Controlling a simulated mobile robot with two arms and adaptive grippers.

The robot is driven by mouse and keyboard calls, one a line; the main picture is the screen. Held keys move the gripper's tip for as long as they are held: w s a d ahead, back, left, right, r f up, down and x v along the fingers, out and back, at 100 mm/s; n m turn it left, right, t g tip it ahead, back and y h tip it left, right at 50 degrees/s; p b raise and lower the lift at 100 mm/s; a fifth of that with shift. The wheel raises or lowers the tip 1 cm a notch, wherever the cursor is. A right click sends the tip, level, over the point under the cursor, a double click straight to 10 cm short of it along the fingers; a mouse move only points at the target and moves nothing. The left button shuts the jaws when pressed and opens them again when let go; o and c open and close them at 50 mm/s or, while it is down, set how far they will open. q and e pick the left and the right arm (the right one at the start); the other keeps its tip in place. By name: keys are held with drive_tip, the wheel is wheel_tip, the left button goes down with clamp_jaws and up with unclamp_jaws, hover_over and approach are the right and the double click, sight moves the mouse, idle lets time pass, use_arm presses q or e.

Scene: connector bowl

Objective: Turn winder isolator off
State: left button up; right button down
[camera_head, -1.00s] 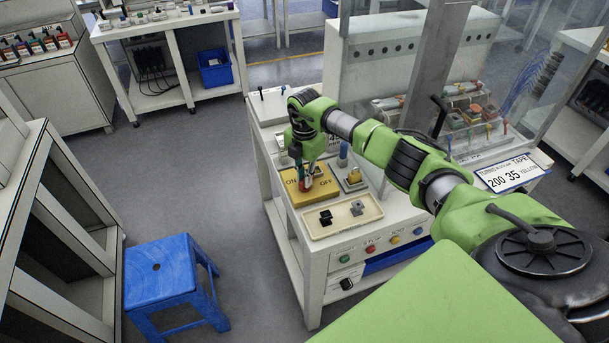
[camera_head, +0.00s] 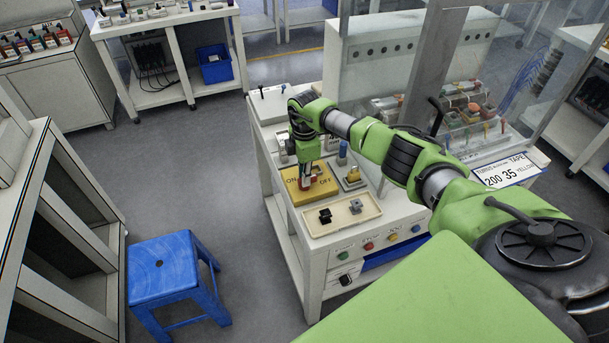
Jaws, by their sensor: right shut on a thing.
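The winder isolator is a yellow plate (camera_head: 301,196) marked ON at its left and OFF at its right, on top of the white bench. A red handle (camera_head: 305,184) shows at the middle of the plate, partly hidden by my gripper. My right gripper (camera_head: 306,176) points down over the plate and is shut on the red handle. Its fingers are small and partly hidden here. The handle's exact angle cannot be told. My left gripper is not in view.
A beige tray (camera_head: 341,222) with a black and a grey connector lies in front of the plate. Coloured buttons line the bench front. A blue stool (camera_head: 163,266) stands on the floor at left.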

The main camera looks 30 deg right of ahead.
drive_tip(key=shift+r, duration=0.1)
drive_tip(key=c, duration=2.1)
unclamp_jaws()
wheel_tip(320, 180, up, 12)
drive_tip(key=shift+f, duration=0.1)
